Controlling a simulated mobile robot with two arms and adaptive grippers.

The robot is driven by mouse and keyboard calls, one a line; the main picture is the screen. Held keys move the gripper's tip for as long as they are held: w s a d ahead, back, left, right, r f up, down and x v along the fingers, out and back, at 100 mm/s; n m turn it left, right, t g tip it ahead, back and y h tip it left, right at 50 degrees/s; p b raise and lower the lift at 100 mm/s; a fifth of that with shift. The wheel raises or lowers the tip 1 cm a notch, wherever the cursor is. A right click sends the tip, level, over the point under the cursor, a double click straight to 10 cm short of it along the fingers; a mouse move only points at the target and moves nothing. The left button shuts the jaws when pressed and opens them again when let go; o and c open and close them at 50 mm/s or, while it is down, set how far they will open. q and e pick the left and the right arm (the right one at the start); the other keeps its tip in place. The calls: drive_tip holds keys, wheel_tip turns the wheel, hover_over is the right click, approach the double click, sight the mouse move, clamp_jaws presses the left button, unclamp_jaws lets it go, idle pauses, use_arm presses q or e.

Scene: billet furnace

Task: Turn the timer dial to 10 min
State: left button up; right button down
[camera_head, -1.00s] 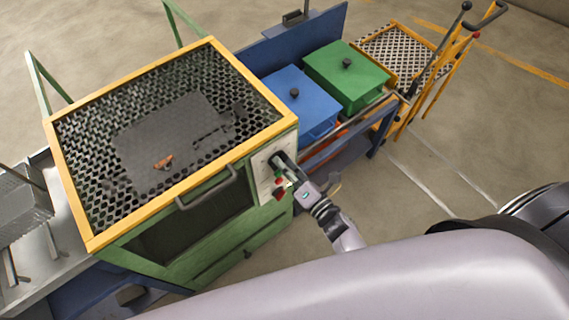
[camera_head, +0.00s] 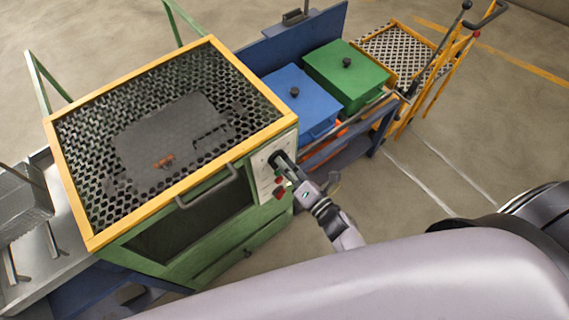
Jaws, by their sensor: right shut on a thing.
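The green furnace (camera_head: 165,243) with a yellow-framed mesh top stands at the left. Its pale control panel (camera_head: 265,177) is at the right end of its front, with red buttons (camera_head: 279,181) low on it. My right gripper (camera_head: 284,165) is at the upper part of this panel, shut on what appears to be the timer dial. The dial itself is hidden by the fingers, so its setting cannot be read. My left gripper is not in view.
A bar handle (camera_head: 207,187) sticks out from the furnace front, left of the panel. A blue box (camera_head: 293,97) and a green box (camera_head: 346,76) stand on a blue bench to the right. A yellow cart (camera_head: 395,52) is beyond. Open floor lies at the right.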

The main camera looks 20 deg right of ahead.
drive_tip(key=shift+m, duration=0.3)
drive_tip(key=m+p, duration=0.1)
drive_tip(key=m, duration=2.2)
drive_tip(key=shift+f+p, duration=0.2)
drive_tip(key=shift+p, duration=0.2)
drive_tip(key=c, duration=1.7)
unclamp_jaws()
